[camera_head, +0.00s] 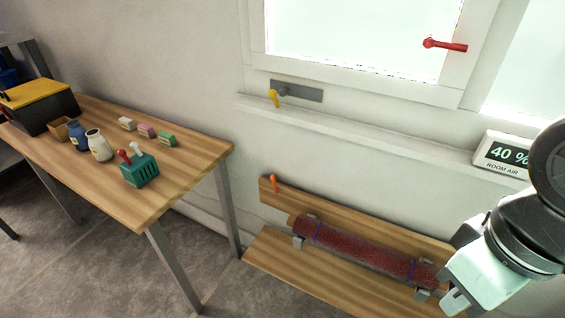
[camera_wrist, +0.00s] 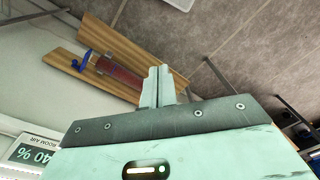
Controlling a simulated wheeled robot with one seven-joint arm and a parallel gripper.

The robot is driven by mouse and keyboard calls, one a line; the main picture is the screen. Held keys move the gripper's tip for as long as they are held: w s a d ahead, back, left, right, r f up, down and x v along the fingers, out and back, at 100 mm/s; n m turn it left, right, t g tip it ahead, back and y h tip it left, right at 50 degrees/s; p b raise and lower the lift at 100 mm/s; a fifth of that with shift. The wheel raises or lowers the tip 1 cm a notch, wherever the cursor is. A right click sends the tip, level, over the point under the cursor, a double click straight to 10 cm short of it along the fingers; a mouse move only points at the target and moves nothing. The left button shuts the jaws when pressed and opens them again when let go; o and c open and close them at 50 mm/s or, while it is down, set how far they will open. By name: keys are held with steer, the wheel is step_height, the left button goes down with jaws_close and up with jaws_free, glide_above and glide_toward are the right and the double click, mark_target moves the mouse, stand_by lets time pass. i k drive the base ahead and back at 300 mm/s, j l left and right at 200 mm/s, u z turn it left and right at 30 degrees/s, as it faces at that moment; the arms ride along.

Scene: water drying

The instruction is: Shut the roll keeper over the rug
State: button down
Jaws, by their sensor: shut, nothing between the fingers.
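The dark red rolled rug (camera_head: 360,248) lies along the wooden bench (camera_head: 290,268), with grey supports at both ends and blue bands around it. In the wrist view the rug (camera_wrist: 118,72) shows partly, its far part hidden behind my fingers. A blue lever-like part (camera_wrist: 82,62) sticks out by the rug's end there; it may be the roll keeper, but I cannot tell how far open it stands. My gripper (camera_head: 450,298) is by the right end of the rug in the head view. Its fingers (camera_wrist: 157,75) are shut and empty; contact with the rug is unclear.
An orange peg-like handle (camera_head: 273,184) is on the backboard's left end. A room-air display (camera_head: 503,153) stands on the sill to the right. The window has a red handle (camera_head: 445,45). A table (camera_head: 190,155) with bottles and boxes stands at left, with floor between it and the bench.

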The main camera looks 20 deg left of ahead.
mark_target(273, 178)
steer(key=i+j, duration=0.1)
steer(key=j, duration=0.35)
steer(key=i+j, duration=0.1)
steer(key=j, duration=0.4)
steer(key=i+j, duration=0.1)
steer(key=j, duration=0.35)
steer(key=i+j, duration=0.1)
steer(key=j, duration=0.85)
steer(key=i+j, duration=0.15)
steer(key=j, duration=0.35)
